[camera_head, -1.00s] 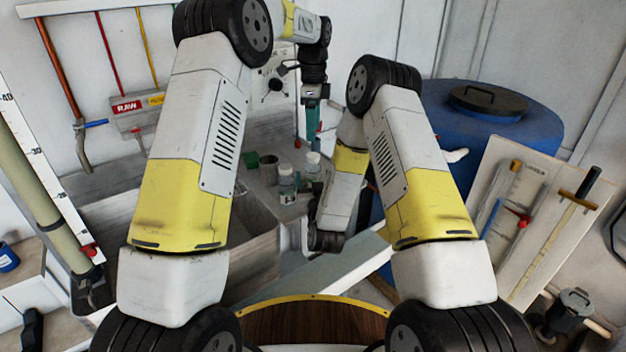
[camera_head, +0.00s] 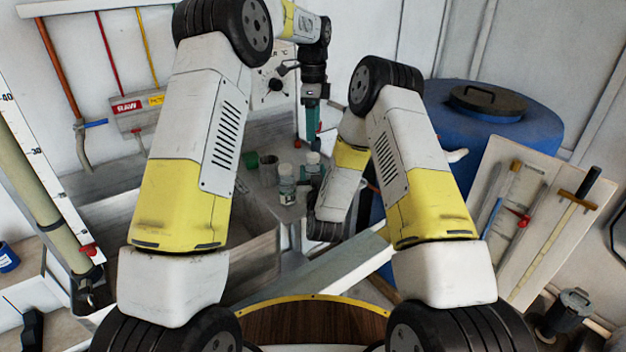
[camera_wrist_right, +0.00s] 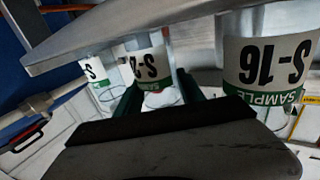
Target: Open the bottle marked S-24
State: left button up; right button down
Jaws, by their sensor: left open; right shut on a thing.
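In the right wrist view, which is upside down, a bottle (camera_wrist_right: 146,62) with a white and green label shows "S-2"; its last character cannot be read. My right gripper (camera_wrist_right: 160,98) has green fingers around this bottle near its white top and is shut on it. In the head view, a white-capped bottle (camera_head: 312,160) stands on the grey bench (camera_head: 262,195), with another bottle (camera_head: 287,185) in front; their labels are too small to read. My left gripper (camera_head: 313,138) points down, open, just above the rear bottle. My right gripper's fingers are mostly hidden there.
A bottle marked S-16 (camera_wrist_right: 265,65) and another labelled bottle (camera_wrist_right: 97,72) flank the held one closely. A blue barrel (camera_head: 470,120) stands to the right.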

aim_at(313, 155)
pick_arm(q)
jog(key=m, duration=0.6)
jog(key=shift+m, duration=0.3)
jog(key=m, duration=0.6)
jog(key=shift+m, duration=0.3)
jog(key=shift+f, duration=0.6)
notch_tip(313, 155, down, 7)
jog(key=shift+r, duration=0.1)
jog(key=shift+c, duration=0.2)
